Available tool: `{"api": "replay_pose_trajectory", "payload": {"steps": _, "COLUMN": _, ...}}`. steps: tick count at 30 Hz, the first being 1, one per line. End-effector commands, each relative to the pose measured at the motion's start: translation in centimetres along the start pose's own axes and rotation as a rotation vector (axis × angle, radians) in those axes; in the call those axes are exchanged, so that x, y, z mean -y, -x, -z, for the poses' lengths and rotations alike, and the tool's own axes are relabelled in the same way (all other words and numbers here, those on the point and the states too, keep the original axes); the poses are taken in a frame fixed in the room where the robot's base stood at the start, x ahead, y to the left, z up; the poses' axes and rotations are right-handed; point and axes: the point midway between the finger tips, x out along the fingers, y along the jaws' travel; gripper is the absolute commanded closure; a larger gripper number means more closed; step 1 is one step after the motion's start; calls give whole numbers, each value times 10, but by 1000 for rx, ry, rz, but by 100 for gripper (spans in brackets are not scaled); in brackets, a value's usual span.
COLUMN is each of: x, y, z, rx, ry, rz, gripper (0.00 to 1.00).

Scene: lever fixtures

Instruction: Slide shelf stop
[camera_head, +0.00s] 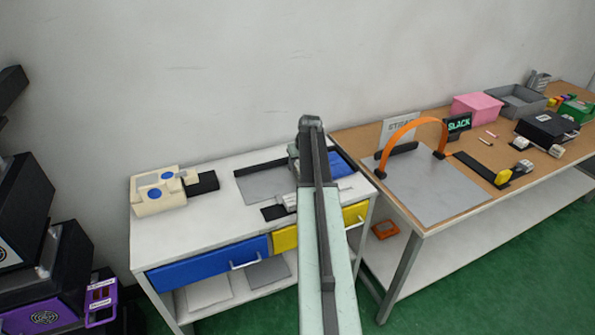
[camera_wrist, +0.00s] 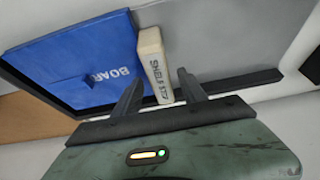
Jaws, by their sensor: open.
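The shelf stop (camera_wrist: 152,58) is a cream block with partly hidden "SHELF ST" lettering. It stands between a blue board (camera_wrist: 85,65) marked "BOARD" and a grey plate (camera_wrist: 215,45) in the wrist view. My gripper (camera_wrist: 161,92) is open, with one dark finger on each side of the stop's near end. I cannot tell whether either finger touches it. In the head view, the blue board (camera_head: 342,164) and grey plate (camera_head: 262,184) lie on the white table, and my arm hides the stop.
A dark rail (camera_wrist: 240,82) runs along the plate's edge. The white table (camera_head: 215,225) has a cream fixture (camera_head: 158,198) at left and blue (camera_head: 205,270) and yellow (camera_head: 285,238) drawers. A brown workbench (camera_head: 440,140) with an orange arch (camera_head: 405,128) stands at right.

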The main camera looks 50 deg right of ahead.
Motion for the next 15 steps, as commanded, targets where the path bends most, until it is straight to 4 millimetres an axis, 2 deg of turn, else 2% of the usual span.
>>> {"api": "replay_pose_trajectory", "payload": {"steps": 5, "x": 1, "y": 1, "z": 1, "rx": 0, "ry": 0, "rz": 0, "gripper": 51}}
{"api": "replay_pose_trajectory", "payload": {"steps": 10, "x": 1, "y": 1, "z": 1, "rx": 0, "ry": 1, "rz": 0, "gripper": 95}}
{"api": "replay_pose_trajectory", "payload": {"steps": 11, "x": 1, "y": 1, "z": 1, "rx": 0, "ry": 1, "rz": 0, "gripper": 100}}
{"api": "replay_pose_trajectory", "payload": {"steps": 15, "x": 1, "y": 1, "z": 1, "rx": 0, "ry": 1, "rz": 1, "gripper": 100}}
